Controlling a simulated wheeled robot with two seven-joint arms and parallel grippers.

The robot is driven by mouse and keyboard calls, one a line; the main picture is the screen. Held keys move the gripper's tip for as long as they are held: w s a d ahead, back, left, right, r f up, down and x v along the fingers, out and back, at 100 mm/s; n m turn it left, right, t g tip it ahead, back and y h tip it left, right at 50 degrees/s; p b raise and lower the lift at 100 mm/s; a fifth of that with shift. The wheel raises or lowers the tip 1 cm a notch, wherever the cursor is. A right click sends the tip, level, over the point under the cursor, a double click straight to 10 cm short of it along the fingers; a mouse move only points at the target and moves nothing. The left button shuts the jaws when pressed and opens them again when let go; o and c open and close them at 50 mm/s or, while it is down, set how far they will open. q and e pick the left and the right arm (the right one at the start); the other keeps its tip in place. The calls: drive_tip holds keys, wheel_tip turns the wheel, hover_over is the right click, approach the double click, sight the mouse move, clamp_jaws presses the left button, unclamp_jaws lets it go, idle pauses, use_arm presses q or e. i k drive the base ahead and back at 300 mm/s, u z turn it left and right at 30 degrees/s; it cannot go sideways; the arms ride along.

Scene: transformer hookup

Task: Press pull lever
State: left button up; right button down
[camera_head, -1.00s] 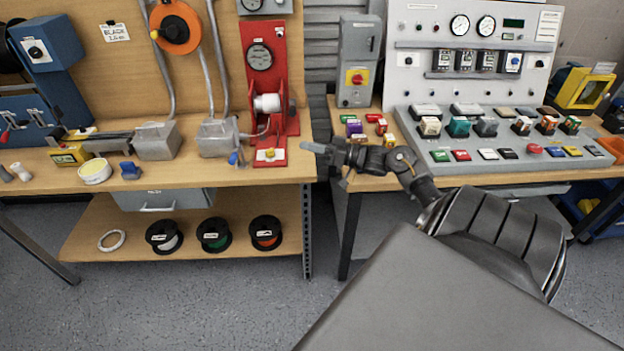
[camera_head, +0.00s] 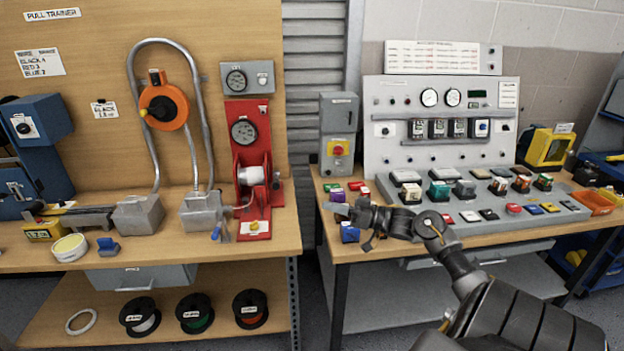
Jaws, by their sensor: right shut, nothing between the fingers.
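The red pull unit (camera_head: 247,119) stands on the left bench against the wooden backboard. It carries a round gauge (camera_head: 244,130), a white drum (camera_head: 251,175) and a yellow button-like part (camera_head: 254,226) on its base. A small dark and red piece (camera_head: 276,182) shows at the drum's right side; I cannot tell for sure whether it is the pull lever. My right gripper (camera_head: 335,208) is shut and empty, pointing left. In the picture it is right of the red unit, in front of the right table's left end, apart from the unit. My left gripper is not in view.
Grey conduit boxes (camera_head: 201,211) stand left of the red unit, with a blue-tipped part beside them. A grey control console (camera_head: 440,140) with many buttons and a grey switch box (camera_head: 338,130) stand on the right table. A gap separates the two tables.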

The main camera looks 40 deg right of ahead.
sight(276, 185)
drive_tip(key=z, duration=2.55)
drive_tip(key=i, duration=1)
drive_tip(key=u, duration=3.15)
